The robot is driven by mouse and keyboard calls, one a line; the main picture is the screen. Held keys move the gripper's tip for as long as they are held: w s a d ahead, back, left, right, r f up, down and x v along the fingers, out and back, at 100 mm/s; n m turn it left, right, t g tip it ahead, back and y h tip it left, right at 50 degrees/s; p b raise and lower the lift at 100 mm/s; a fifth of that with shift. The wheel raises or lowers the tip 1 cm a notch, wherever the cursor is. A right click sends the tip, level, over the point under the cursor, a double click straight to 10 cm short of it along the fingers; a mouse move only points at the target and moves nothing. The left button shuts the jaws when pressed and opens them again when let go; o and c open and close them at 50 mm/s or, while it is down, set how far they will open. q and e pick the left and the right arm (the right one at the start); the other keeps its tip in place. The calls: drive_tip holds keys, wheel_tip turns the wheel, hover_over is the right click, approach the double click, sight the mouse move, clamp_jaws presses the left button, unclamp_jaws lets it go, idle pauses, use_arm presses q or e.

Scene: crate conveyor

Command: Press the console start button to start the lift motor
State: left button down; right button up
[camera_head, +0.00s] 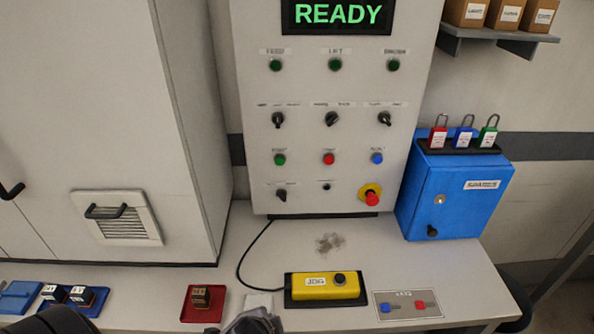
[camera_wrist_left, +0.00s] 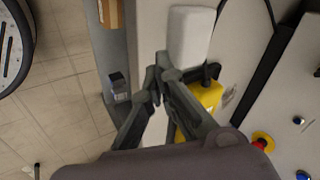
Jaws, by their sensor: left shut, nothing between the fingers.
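The console (camera_head: 310,140) is an upright grey panel with a lit green READY display (camera_head: 338,14). A green button (camera_head: 280,159) sits at the left of its button row, beside a red button (camera_head: 328,158) and a blue button (camera_head: 377,158). The small labels above them are too blurred to read surely. My left gripper (camera_head: 252,322) is at the bottom edge of the head view, low in front of the console and well away from the buttons. In the left wrist view its fingers (camera_wrist_left: 158,75) meet, with nothing held. My right gripper is not in view.
A yellow jog box (camera_head: 325,286) lies on the desk (camera_head: 400,262), its cable running to the left. A red emergency stop (camera_head: 371,198) is at the panel's lower right. A blue lockbox (camera_head: 455,195) stands right. A red tray (camera_head: 203,303) sits left of my gripper.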

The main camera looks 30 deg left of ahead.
sight(281, 162)
use_arm(q)
drive_tip(key=w+a+r+m, duration=0.1)
drive_tip(key=w+m, duration=0.1)
drive_tip(key=w+a+r+m+t+y, duration=0.1)
drive_tip(key=w+r+m, duration=0.1)
drive_tip(key=w+a+r+m+t+y, duration=0.1)
drive_tip(key=shift+w+a+r+m, duration=0.2)
drive_tip(key=shift+w+r+m, duration=0.1)
drive_tip(key=shift+w+m, duration=0.1)
drive_tip(key=w+r+m+t+y, duration=0.2)
drive_tip(key=w+r+m+t, duration=0.1)
drive_tip(key=r+m, duration=0.4)
drive_tip(key=w+a+r+m+t+y, duration=0.1)
drive_tip(key=w+r+m+t+y, duration=0.1)
drive_tip(key=w+r+m+t, duration=0.2)
wheel_tip(281, 162, up, 5)
drive_tip(key=w+m, duration=0.2)
drive_tip(key=m, duration=0.2)
drive_tip(key=shift+w+a+y, duration=0.3)
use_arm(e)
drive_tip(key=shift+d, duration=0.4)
use_arm(q)
drive_tip(key=shift+f, duration=0.1)
drive_tip(key=x, duration=0.7)
drive_tip(key=p+x, duration=0.1)
drive_tip(key=x, duration=0.6)
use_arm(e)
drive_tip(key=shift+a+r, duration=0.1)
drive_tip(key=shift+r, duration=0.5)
